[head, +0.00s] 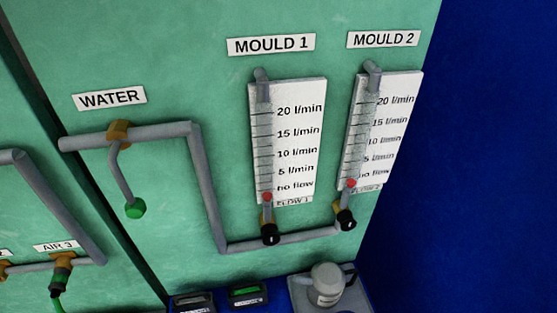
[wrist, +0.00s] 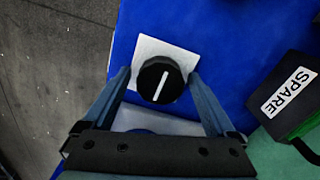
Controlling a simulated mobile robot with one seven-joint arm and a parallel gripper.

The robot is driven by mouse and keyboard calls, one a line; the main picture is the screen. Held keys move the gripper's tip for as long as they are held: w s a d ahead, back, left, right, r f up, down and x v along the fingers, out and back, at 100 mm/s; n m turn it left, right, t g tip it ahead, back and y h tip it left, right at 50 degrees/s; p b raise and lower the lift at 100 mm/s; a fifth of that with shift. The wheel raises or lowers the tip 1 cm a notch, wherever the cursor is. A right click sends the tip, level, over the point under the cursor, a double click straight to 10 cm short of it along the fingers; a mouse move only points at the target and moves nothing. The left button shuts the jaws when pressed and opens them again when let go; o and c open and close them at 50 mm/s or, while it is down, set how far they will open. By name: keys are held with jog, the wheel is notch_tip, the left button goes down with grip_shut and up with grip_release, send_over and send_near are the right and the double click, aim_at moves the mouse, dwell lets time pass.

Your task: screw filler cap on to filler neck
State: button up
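A round black cap with a white line across its top (wrist: 160,80), which looks like the filler cap, sits on a white square (wrist: 150,48) on a blue surface in the wrist view. My gripper (wrist: 159,75) is open, with one finger on each side of the cap. A small gap shows between each finger and the cap; whether the fingertips are level with it or above it I cannot tell. In the head view a grey rounded vessel with a label (head: 327,285) stands at the bottom edge, partly cut off. I cannot make out a filler neck for certain. My gripper is outside the head view.
A black box labelled SPARE (wrist: 290,95) lies right of the gripper in the wrist view. A green panel (head: 205,80) carries grey water pipes (head: 210,190) and two flow gauges (head: 300,130). Small dark boxes (head: 246,295) sit beside the vessel.

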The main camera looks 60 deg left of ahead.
jog(key=shift+r, duration=0.1)
jog(key=c, duration=1.3)
